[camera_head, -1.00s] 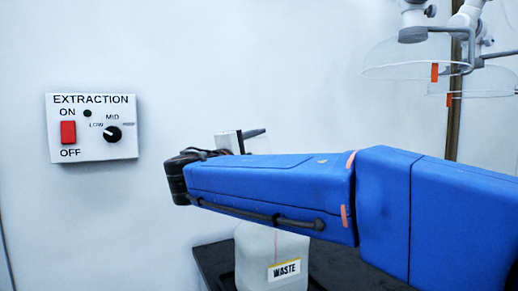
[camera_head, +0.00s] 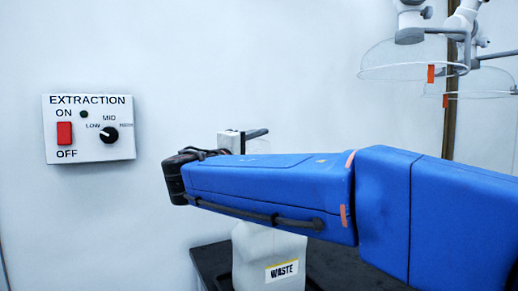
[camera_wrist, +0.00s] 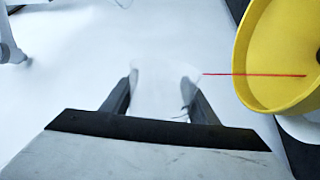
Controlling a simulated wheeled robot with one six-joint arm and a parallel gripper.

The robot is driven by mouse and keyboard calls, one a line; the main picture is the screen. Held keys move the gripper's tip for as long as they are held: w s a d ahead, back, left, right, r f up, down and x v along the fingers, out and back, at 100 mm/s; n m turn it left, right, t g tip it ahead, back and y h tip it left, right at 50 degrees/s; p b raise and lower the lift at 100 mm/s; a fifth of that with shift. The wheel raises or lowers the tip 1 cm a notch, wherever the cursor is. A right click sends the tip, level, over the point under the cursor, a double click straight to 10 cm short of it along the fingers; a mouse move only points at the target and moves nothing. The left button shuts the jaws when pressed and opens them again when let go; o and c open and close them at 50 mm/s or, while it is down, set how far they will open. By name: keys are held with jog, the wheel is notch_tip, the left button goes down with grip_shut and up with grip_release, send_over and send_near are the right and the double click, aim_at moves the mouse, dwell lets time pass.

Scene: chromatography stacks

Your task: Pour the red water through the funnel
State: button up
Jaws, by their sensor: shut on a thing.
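In the wrist view, my gripper (camera_wrist: 158,84) is shut on a clear, faint vessel (camera_wrist: 155,76) between its two dark fingers. The vessel's outline and contents are hard to make out. A yellow funnel (camera_wrist: 252,72) is at the right, apart from the fingers, with its wide mouth in view. A thin red stream (camera_wrist: 250,74) runs from beside the right fingertip across the rim to the funnel's inside. In the head view my blue arm covers the middle; the vessel and the funnel cannot be made out there.
A white container marked WASTE (camera_head: 250,262) stands on a dark surface (camera_head: 345,265) below my arm. An extraction control panel (camera_head: 90,128) is on the wall at left. Clear extraction hoods (camera_head: 412,60) hang at upper right.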

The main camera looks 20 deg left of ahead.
jog(key=shift+d+m, duration=0.2)
jog(key=shift+m, duration=0.4)
jog(key=shift+w+a+r+n+y, duration=0.1)
jog(key=shift+a+r+n+y, duration=0.2)
jog(key=shift+n, duration=0.85)
jog(key=shift+a+r+n+y, duration=0.15)
jog(key=shift+a+n, duration=0.25)
jog(key=shift+n, duration=0.7)
jog(key=shift+w+a+r+n+y, duration=0.15)
jog(key=shift+a+r+n, duration=0.15)
jog(key=shift+n, duration=0.85)
jog(key=shift+s, duration=0.15)
